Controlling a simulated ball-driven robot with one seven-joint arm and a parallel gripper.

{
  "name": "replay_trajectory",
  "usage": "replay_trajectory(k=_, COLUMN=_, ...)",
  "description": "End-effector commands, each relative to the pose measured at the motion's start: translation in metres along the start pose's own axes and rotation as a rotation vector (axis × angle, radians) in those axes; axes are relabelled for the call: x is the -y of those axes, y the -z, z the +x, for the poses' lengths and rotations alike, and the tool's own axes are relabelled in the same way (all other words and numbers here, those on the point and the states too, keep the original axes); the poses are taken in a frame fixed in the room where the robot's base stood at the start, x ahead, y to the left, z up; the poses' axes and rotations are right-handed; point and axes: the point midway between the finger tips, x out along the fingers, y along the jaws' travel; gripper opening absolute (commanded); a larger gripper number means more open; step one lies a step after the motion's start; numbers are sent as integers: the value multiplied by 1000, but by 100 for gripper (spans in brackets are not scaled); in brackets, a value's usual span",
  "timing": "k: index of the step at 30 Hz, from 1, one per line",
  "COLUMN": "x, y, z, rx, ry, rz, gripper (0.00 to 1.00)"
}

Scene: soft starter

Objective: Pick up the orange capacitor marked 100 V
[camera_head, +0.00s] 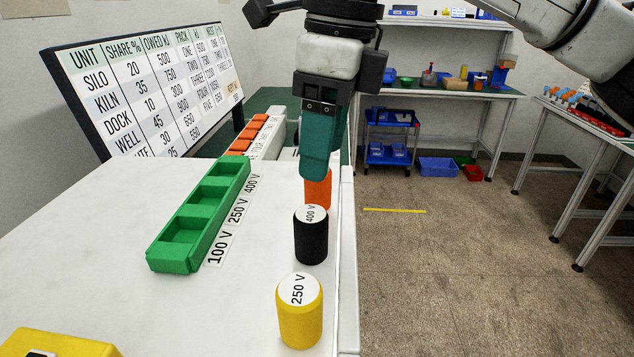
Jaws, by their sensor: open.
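An orange capacitor (318,192) stands upright on the white worktop (120,232), behind the black one near the right edge. Its top and any marking are hidden by my gripper. My gripper (318,165) is open and points down, its teal fingers overlapping the capacitor's upper part in the picture. I cannot tell whether the fingers are around it or just in front of and above it. A black capacitor (311,240) marked 400 V and a yellow capacitor (300,318) marked 250 V stand in line nearer to me.
A green tray (165,250) with three empty pockets lies left, beside labels 100 V, 250 V and 400 V. Orange blocks (250,134) and a printed board (150,90) stand behind. A yellow object (70,343) sits at the lower left. Open floor lies right.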

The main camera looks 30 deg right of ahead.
Motion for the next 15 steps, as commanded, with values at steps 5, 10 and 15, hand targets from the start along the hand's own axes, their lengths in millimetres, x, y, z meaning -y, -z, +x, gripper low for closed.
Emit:
replay_trajectory(k=5, x=-4, y=-2, z=26, rx=0, ry=-3, rz=-1, gripper=63)
replay_trajectory(k=10, x=-5, y=-2, z=40, rx=1, ry=-1, rz=-2, gripper=63)
replay_trajectory(k=15, x=-4, y=-2, z=42, rx=1, ry=0, rz=-1, gripper=63)
